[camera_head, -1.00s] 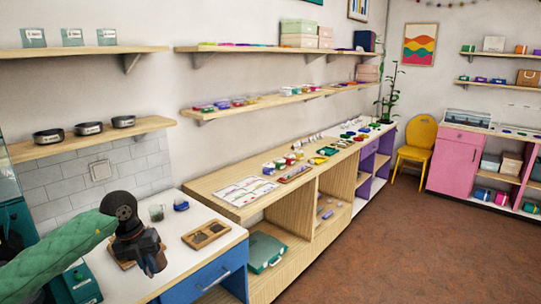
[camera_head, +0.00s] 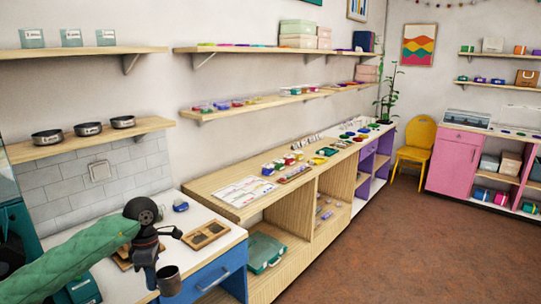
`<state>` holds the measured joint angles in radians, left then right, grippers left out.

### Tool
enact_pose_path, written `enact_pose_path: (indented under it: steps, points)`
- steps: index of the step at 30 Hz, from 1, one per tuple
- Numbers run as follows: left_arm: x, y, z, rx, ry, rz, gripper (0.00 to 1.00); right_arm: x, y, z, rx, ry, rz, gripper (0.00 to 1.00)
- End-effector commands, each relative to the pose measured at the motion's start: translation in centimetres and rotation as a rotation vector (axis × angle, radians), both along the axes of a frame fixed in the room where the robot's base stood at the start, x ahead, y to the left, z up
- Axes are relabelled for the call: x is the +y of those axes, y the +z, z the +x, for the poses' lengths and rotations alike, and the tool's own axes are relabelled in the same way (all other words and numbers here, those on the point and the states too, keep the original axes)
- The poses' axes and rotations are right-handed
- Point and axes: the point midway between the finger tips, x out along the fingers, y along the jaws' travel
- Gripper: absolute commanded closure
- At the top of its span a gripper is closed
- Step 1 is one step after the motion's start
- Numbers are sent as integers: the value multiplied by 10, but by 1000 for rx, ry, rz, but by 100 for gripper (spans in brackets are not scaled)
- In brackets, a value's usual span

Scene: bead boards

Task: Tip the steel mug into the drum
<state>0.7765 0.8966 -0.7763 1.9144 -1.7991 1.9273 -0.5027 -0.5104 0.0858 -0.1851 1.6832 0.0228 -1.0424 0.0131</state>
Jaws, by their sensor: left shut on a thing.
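My left gripper (camera_head: 154,272), on the green-sleeved arm from the left, is shut on the steel mug (camera_head: 170,284). The mug is a small grey metal cup with a dark opening at the top. It looks roughly upright, near the front edge of the white counter (camera_head: 199,215). The gripper partly hides its left side, and its contents cannot be made out. I cannot pick out the drum with certainty. My right gripper is not in view.
A wooden tray (camera_head: 205,229) and a blue item (camera_head: 180,206) stand on the counter. A teal box (camera_head: 84,288) is at lower left. The blue drawer (camera_head: 215,280) is below the counter. Black-and-steel tins (camera_head: 88,129) sit on the shelf above. Open floor lies at right.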

Motion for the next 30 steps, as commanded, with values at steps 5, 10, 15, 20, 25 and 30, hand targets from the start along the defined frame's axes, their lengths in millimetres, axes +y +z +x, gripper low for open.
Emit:
enact_pose_path:
  steps: [5, 10, 15, 20, 25, 30]
  points:
    - [-8, -18, -9, 0, -273, 0, 100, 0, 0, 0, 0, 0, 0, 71]
    - [-18, -36, -18, 0, -544, 1, 100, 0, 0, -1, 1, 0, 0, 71]
    - [-30, -55, -29, -2, -824, 0, 100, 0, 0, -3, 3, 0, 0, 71]
    - [-44, -74, -41, -1, -1092, 0, 100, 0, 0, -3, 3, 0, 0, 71]
    - [-59, -93, -54, 0, -1349, -1, 100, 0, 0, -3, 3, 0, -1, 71]
    - [-75, -113, -69, -1, -1571, 0, 100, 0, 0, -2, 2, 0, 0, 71]
